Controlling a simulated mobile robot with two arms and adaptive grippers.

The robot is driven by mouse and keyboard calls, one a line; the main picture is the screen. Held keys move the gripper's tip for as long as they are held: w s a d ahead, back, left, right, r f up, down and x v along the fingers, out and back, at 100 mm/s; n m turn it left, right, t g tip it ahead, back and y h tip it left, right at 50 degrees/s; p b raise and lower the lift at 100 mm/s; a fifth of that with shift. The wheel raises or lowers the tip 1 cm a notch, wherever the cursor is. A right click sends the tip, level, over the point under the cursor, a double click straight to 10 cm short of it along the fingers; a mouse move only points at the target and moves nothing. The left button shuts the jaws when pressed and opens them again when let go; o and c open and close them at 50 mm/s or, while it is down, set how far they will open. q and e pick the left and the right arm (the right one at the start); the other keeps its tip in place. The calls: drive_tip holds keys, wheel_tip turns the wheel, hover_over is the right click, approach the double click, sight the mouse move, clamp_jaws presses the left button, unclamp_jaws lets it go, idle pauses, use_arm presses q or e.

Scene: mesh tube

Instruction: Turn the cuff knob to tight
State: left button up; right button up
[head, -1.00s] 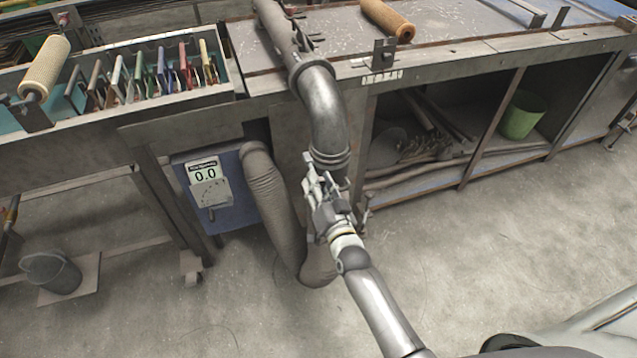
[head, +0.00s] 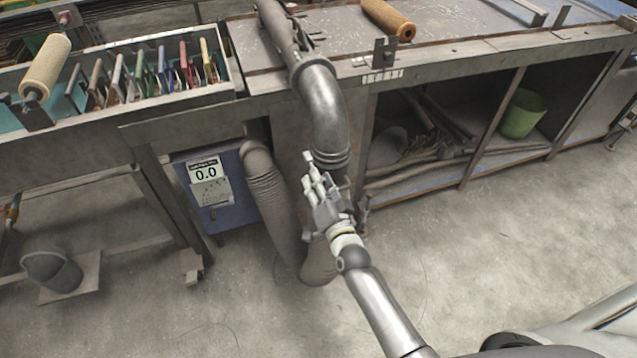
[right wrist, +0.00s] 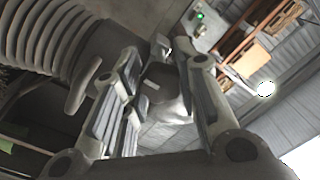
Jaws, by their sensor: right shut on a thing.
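The cuff knob (right wrist: 154,88) appears as a dark rounded piece with a pale mark, between the fingers in the right wrist view. My right gripper (head: 311,172) is just below the collared end of the metal elbow pipe (head: 328,110). In the right wrist view the gripper (right wrist: 158,75) has a finger on each side of the knob and is shut on it. The gripper hides the knob and most of the cuff in the head view. I cannot read the knob's setting. My left gripper is not in view.
A ribbed hose (head: 270,190) hangs left of my right arm. A blue box (head: 215,200) with a display reading 0.0 stands behind it. The workbench (head: 480,52) has open shelves with a green bin (head: 521,115).

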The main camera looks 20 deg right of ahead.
drive_tip(key=o, duration=1.1)
drive_tip(key=shift+c, duration=0.2)
drive_tip(key=s, duration=1.2)
drive_tip(key=shift+d, duration=0.2)
drive_tip(key=shift+f, duration=0.1)
drive_tip(key=s+f+n+g+y, duration=0.1)
drive_tip(key=s+f+n+g, duration=0.45)
drive_tip(key=f, duration=0.95)
drive_tip(key=s+f+n+g, duration=0.1)
drive_tip(key=s+f+g, duration=0.2)
drive_tip(key=s+f, duration=0.85)
drive_tip(key=s+d+f+n+g, duration=0.2)
drive_tip(key=s+d+f+g, duration=0.1)
drive_tip(key=s+f, duration=0.6)
drive_tip(key=s+d+f+n+g+h, duration=0.1)
drive_tip(key=s+d+f+n+g, duration=0.1)
drive_tip(key=s+f+g, duration=0.3)
drive_tip(key=s+d+f, duration=0.1)
drive_tip(key=s+f, duration=0.3)
drive_tip(key=s, duration=0.4)
drive_tip(key=shift+d+h, duration=0.15)
drive_tip(key=shift+h, duration=0.15)
